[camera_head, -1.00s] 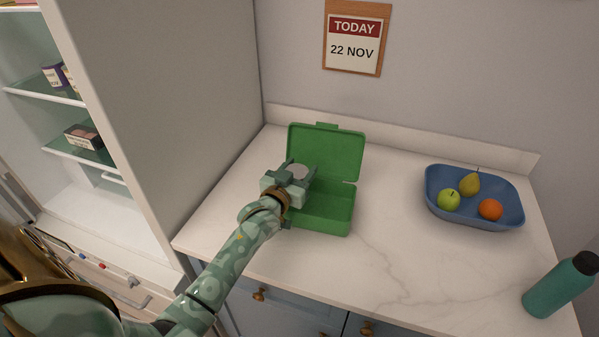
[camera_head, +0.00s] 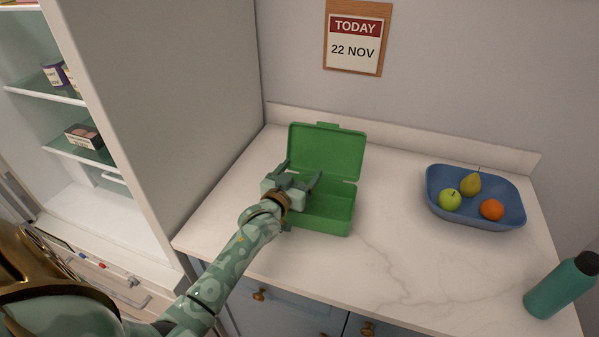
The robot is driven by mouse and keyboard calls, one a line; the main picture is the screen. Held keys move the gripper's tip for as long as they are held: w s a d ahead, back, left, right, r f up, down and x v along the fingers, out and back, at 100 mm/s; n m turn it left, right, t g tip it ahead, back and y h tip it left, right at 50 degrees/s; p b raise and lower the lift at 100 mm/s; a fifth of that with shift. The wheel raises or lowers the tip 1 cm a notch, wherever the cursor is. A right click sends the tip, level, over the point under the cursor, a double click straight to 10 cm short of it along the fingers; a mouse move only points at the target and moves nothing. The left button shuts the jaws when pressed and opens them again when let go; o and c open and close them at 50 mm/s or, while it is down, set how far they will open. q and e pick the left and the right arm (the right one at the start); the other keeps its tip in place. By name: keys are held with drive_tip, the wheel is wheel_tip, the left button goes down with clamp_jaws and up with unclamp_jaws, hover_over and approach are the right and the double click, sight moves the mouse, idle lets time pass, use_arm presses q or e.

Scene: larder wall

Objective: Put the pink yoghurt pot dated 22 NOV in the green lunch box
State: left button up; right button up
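The green lunch box (camera_head: 335,152) stands open on the counter, its lid raised toward the wall. My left gripper (camera_head: 301,172) is over the left part of the box, fingers spread apart, with nothing visible between them. The pink yoghurt pot does not show; the gripper and wrist hide the left part of the box's inside. The visible right part of the box is empty. A calendar (camera_head: 354,40) on the wall reads TODAY 22 NOV. My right gripper is out of view.
A blue tray (camera_head: 480,222) with an apple, a pear and an orange sits to the right. A teal bottle (camera_head: 558,289) stands at the front right. An open fridge (camera_head: 62,100) on the left holds a few items on glass shelves. The counter between box and tray is clear.

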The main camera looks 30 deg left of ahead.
use_arm(q)
drive_tip(key=shift+r, duration=0.4)
drive_tip(key=s+d+p, duration=0.1)
drive_tip(key=s+p, duration=0.1)
drive_tip(key=s, duration=1)
drive_tip(key=shift+d+r, duration=0.15)
drive_tip(key=shift+r, duration=0.1)
